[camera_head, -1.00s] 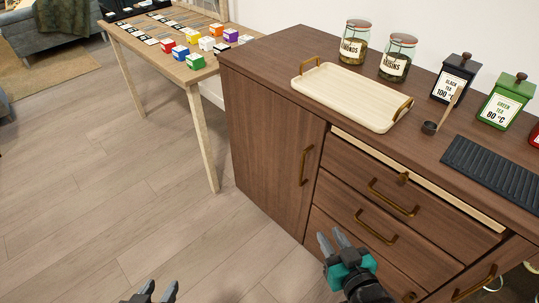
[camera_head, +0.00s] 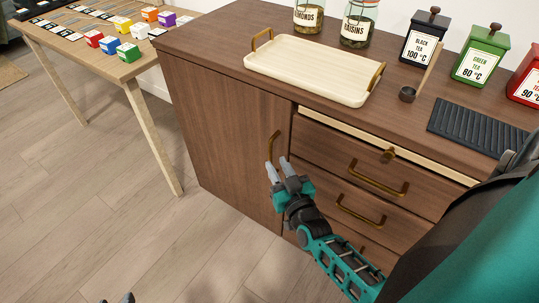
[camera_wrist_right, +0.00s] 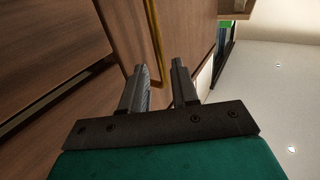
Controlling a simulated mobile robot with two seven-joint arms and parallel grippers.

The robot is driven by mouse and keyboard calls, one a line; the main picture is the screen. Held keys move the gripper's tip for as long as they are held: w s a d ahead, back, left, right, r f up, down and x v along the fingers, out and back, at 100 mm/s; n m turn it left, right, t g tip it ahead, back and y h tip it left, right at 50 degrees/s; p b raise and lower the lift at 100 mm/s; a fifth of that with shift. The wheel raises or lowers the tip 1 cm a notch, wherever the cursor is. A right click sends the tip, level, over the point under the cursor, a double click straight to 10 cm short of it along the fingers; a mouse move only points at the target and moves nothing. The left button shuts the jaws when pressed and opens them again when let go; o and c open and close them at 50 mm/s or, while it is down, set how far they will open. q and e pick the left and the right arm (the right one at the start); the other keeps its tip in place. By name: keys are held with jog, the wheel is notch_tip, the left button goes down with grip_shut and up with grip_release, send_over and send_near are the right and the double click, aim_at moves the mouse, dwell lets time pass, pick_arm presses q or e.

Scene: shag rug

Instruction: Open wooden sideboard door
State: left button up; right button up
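The wooden sideboard (camera_head: 185,100) stands in the middle of the head view. Its left door (camera_head: 228,138) is closed and has a vertical brass handle (camera_head: 271,148) near its right edge. My right gripper (camera_head: 277,169) is open just in front of this handle, with its fingertips near the handle's lower part. In the right wrist view the brass handle (camera_wrist_right: 154,40) runs ahead of the open fingers (camera_wrist_right: 158,85); I cannot tell whether they touch it. Only a dark tip of my left gripper (camera_head: 127,298) shows at the bottom edge.
A cream tray (camera_head: 310,73), glass jars (camera_head: 359,22), tea tins (camera_head: 424,37) and a black ribbed mat (camera_head: 480,130) stand on the sideboard top. Brass-handled drawers (camera_head: 340,165) lie right of the door. A table (camera_head: 115,68) with coloured boxes stands at left. The floor before the door is clear.

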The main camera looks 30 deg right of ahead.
aim_at(271, 155)
jog(key=shift+w+d+b, duration=0.15)
jog(key=shift+w+d, duration=0.05)
jog(key=shift+w, duration=0.7)
jog(key=shift+w+d+b, duration=0.15)
jog(key=shift+w, duration=0.75)
jog(key=shift+w+d+b, duration=0.15)
jog(key=shift+w+d, duration=0.05)
jog(key=shift+w, duration=0.7)
jog(key=shift+c, duration=0.4)
grip_shut()
